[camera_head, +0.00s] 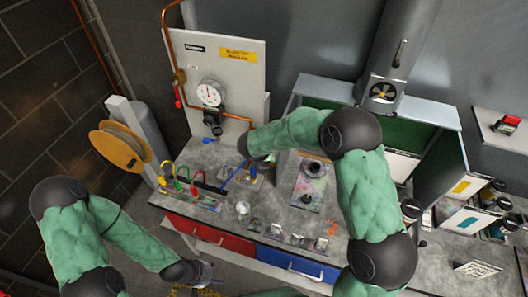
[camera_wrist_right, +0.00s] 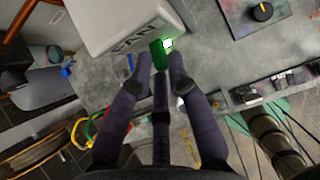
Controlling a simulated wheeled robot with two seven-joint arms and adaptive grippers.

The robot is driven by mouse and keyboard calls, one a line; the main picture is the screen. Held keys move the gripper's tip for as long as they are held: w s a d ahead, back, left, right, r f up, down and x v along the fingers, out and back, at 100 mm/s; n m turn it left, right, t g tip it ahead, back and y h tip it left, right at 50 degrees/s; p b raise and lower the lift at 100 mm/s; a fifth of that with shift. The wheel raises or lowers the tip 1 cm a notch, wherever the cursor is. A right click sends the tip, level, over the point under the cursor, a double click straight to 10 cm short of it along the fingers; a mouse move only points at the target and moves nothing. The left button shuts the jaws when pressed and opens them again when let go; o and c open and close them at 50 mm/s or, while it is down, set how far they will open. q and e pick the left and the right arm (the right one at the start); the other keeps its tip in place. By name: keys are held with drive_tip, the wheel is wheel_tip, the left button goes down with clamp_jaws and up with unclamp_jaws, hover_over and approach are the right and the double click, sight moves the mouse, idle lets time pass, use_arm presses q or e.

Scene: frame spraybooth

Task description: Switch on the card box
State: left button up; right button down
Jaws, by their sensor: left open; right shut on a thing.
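A grey box with "FAN" lettering (camera_wrist_right: 118,22) is at the top of the right wrist view. I take it to be the card box. A green card-like piece (camera_wrist_right: 158,55) stands at the box's near edge, beside a small lit white-green light (camera_wrist_right: 168,43). My right gripper (camera_wrist_right: 157,68) is shut on the green piece; I cannot tell how far the piece sits in the box. In the head view my right arm hides this box and the fingertips. My left gripper (camera_head: 198,272) is open and empty, low in front of the bench.
The grey bench (camera_head: 222,157) carries a rack with coloured loops (camera_head: 183,180), a stained plate with a round part (camera_head: 309,187) and several small parts along its front. A gauge panel (camera_head: 232,80) rises behind. A green-lined booth (camera_head: 428,137) stands right.

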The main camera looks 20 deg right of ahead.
drive_tip(key=shift+s+f, duration=0.35)
drive_tip(key=shift+f, duration=0.05)
drive_tip(key=c, duration=1.3)
unclamp_jaws()
drive_tip(key=shift+d+r, duration=0.1)
drive_tip(key=shift+r, duration=0.05)
drive_tip(key=shift+w+r, duration=0.2)
